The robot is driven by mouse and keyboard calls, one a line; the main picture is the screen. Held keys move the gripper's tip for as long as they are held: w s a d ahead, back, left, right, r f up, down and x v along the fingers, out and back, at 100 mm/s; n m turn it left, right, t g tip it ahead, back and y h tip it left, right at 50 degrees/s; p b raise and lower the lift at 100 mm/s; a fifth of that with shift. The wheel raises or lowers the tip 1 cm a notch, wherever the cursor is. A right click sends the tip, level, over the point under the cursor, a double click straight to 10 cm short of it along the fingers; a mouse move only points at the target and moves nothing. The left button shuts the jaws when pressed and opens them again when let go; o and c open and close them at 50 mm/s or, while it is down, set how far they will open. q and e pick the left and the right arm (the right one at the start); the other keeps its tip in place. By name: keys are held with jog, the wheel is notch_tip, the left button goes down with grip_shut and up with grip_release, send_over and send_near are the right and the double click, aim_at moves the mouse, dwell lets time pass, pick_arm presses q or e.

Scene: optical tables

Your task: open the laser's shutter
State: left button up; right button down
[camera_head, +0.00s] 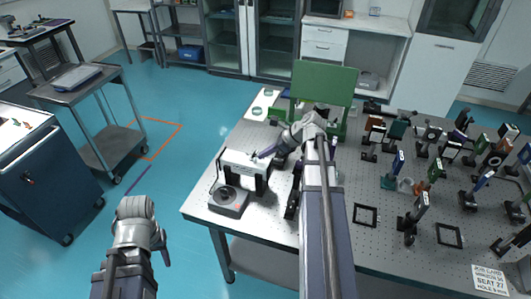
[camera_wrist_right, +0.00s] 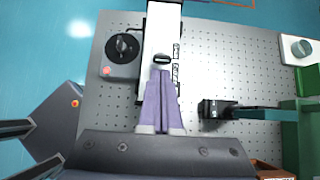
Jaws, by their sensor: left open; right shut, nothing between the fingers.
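The laser is a white box with black ends (camera_head: 243,163) near the table's left edge. In the right wrist view its white top (camera_wrist_right: 160,30) carries a small black shutter piece (camera_wrist_right: 162,59). My right gripper (camera_head: 262,154) reaches over the laser's top. In the right wrist view its purple fingers (camera_wrist_right: 161,78) are shut with nothing between them, their tips close to the black piece. I cannot tell whether they touch it. My left gripper (camera_head: 160,255) is open and empty, over the floor left of the table; its fingers are barely visible.
A grey box with a black dial (camera_head: 228,200) stands in front of the laser; its dial also shows in the right wrist view (camera_wrist_right: 122,46). A green stand (camera_head: 325,85) is behind. Several mounted optics (camera_head: 410,215) crowd the table's right side.

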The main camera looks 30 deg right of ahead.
aim_at(256, 152)
jog(key=shift+w+a+r+g+h+p, duration=0.2)
jog(key=shift+r+g+h+p, duration=0.2)
jog(key=shift+p, duration=0.45)
jog(key=shift+w+a+r+g+h+p, duration=0.1)
jog(key=shift+w+r+g+h+p, duration=0.25)
jog(key=shift+p, duration=0.5)
jog(key=shift+w+a+r+g+h+p, duration=0.25)
jog(key=shift+g+h+p, duration=0.4)
jog(key=shift+p, duration=0.45)
jog(key=shift+w+a+r+g+h+p, duration=0.25)
jog(key=shift+w+a+g+h+p, duration=0.3)
jog(key=shift+g+p, duration=0.35)
jog(key=shift+w+a+g+h, duration=0.1)
jog(key=shift+w+g+h, duration=0.1)
jog(key=shift+g+h, duration=0.35)
jog(key=shift+w+a, duration=0.15)
jog(key=shift+a, duration=0.05)
jog(key=shift+r+p, duration=0.2)
jog(key=shift+p, duration=0.15)
jog(key=shift+r+p, duration=0.7)
